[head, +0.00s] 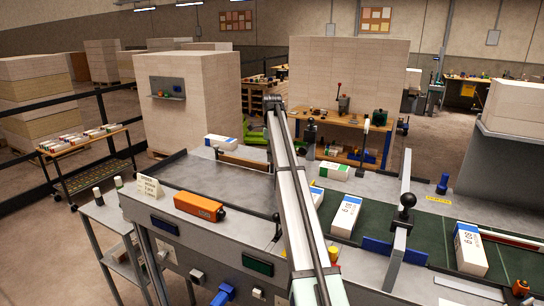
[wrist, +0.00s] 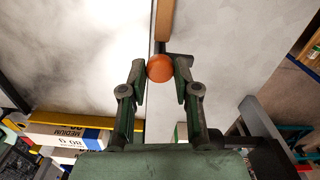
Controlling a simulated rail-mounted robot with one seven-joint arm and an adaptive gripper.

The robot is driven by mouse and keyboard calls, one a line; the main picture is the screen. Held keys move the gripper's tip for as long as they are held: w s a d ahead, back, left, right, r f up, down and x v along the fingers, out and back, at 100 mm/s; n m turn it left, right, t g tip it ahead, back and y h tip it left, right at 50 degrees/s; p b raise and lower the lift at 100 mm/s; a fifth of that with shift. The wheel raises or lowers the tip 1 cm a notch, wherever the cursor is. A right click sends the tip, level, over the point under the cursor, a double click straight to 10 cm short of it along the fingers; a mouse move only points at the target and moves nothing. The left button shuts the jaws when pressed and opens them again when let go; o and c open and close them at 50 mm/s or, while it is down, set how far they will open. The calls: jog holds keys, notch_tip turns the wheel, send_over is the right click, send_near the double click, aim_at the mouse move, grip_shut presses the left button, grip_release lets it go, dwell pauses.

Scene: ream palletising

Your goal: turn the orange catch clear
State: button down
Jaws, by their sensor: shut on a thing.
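My gripper (wrist: 161,72) is shut on the knob, one fingertip on each side. In the head view, my green gripper (head: 258,139) is at the far side of the grey table (head: 232,187), partly behind my arm. The wooden bar (head: 243,161) lies there along the table top. The knob cannot be made out in the head view.
A wrapped ream (head: 221,142) lies left of my gripper at the table's back. More reams (head: 346,216) lie on the green conveyor (head: 375,230) to the right. An orange box (head: 198,206) sits on the front edge. The table's middle is clear.

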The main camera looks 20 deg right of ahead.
jog(key=shift+s+f, duration=0.1)
jog(key=c, duration=0.8)
grip_release()
jog(key=shift+c, duration=0.2)
notch_tip(320, 180, up, 12)
